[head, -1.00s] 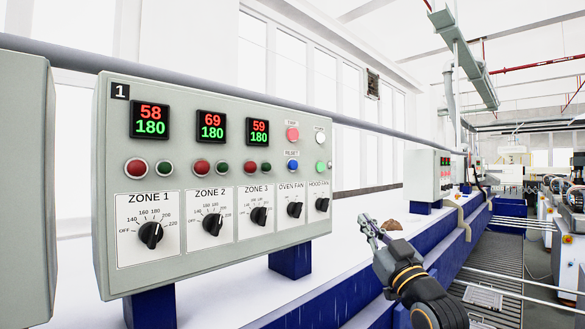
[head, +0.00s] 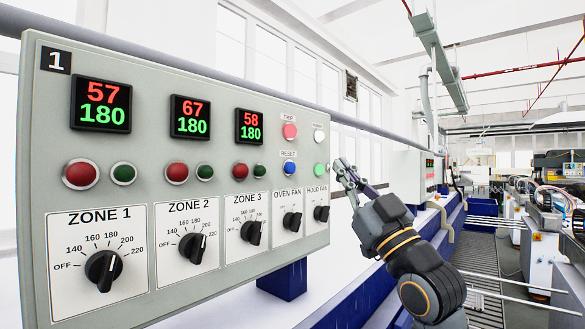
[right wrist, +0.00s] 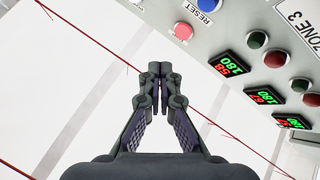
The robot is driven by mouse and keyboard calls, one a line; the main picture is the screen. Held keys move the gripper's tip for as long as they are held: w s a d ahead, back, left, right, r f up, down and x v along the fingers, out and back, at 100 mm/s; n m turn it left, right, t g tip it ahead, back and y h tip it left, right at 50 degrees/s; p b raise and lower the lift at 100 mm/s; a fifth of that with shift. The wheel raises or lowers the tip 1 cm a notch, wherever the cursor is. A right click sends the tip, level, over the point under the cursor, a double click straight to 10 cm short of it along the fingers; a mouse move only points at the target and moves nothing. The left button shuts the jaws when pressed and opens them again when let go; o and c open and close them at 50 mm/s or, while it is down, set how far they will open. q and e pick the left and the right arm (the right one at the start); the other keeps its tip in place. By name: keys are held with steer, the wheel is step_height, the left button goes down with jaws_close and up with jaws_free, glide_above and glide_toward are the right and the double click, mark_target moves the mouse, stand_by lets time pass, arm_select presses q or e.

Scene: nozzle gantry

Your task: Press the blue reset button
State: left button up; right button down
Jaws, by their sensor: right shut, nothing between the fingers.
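The blue reset button (head: 289,168) sits on the grey control panel (head: 150,270), under a RESET label and below the red trip button (head: 290,131). In the right wrist view the blue button (right wrist: 207,4) shows at the top edge, partly cut off. My right gripper (head: 343,165) is shut and empty, just right of the panel's right edge and apart from the button. In the right wrist view its closed fingertips (right wrist: 161,70) point up the picture, below and left of the button. My left gripper is not in view.
A white button (head: 319,136) and a green button (head: 320,169) lie between the blue button and the panel's right edge. Dials for the fans (head: 292,222) are below. Temperature displays (head: 249,126) are at left. Open room lies right of the panel.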

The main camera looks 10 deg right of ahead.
mark_target(290, 168)
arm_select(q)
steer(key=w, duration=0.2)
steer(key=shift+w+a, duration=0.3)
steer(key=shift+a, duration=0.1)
arm_select(e)
steer(key=w+a, duration=0.5)
steer(key=w, duration=0.2)
steer(key=shift+a, duration=0.15)
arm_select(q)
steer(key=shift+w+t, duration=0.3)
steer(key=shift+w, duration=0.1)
arm_select(e)
steer(key=shift+f, duration=0.1)
arm_select(q)
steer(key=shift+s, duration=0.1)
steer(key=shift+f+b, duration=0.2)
steer(key=shift+b, duration=0.2)
arm_select(e)
steer(key=shift+w+a, duration=0.25)
steer(key=shift+w, duration=0.1)
